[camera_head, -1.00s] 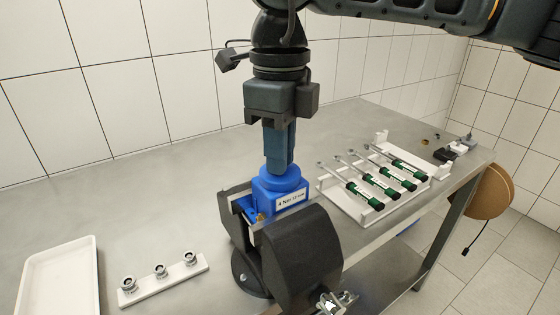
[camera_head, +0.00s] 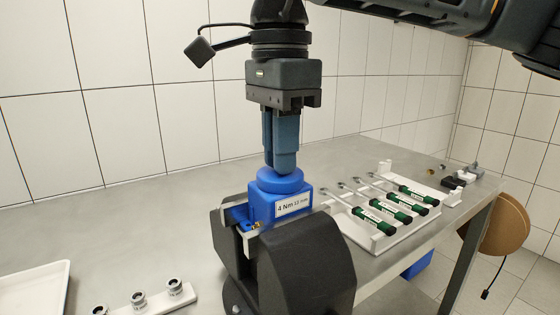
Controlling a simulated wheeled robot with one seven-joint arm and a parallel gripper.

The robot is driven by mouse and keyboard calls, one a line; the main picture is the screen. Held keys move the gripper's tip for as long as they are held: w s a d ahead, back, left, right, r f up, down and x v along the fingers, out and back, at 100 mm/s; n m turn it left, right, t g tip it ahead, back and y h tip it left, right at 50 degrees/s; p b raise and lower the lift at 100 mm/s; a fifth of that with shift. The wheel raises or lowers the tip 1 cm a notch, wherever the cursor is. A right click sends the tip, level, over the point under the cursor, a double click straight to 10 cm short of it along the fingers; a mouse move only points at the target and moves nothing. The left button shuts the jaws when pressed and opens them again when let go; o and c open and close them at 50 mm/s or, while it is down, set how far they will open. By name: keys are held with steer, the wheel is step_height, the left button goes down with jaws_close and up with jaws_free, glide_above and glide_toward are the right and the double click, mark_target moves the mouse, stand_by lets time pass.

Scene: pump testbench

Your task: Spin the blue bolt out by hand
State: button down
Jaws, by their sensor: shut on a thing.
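The blue bolt (camera_head: 280,181) is a blue block with a round top and a white label reading "4 Nm". It sits upright in a black vise-like holder (camera_head: 300,262) at the front of the table. My gripper (camera_head: 282,168) points straight down onto the round top from above. Its two fingers are close together and shut on the top of the bolt. The exact contact between the fingertips and the bolt is partly hidden.
A white rack (camera_head: 385,238) with several green-handled torque wrenches (camera_head: 389,213) lies right of the holder. A white strip with 3 metal sockets (camera_head: 138,299) and a white tray (camera_head: 35,285) lie at left. The table (camera_head: 130,225) behind them is clear. Small parts lie at far right.

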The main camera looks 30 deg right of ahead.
steer(key=n+b, duration=0.1)
steer(key=n, duration=0.2)
steer(key=shift+n, duration=0.3)
steer(key=shift+n+b, duration=0.55)
steer(key=shift+n, duration=1.45)
steer(key=c, duration=1.1)
jaws_free()
steer(key=shift+r, duration=3.95)
steer(key=shift+s, duration=0.1)
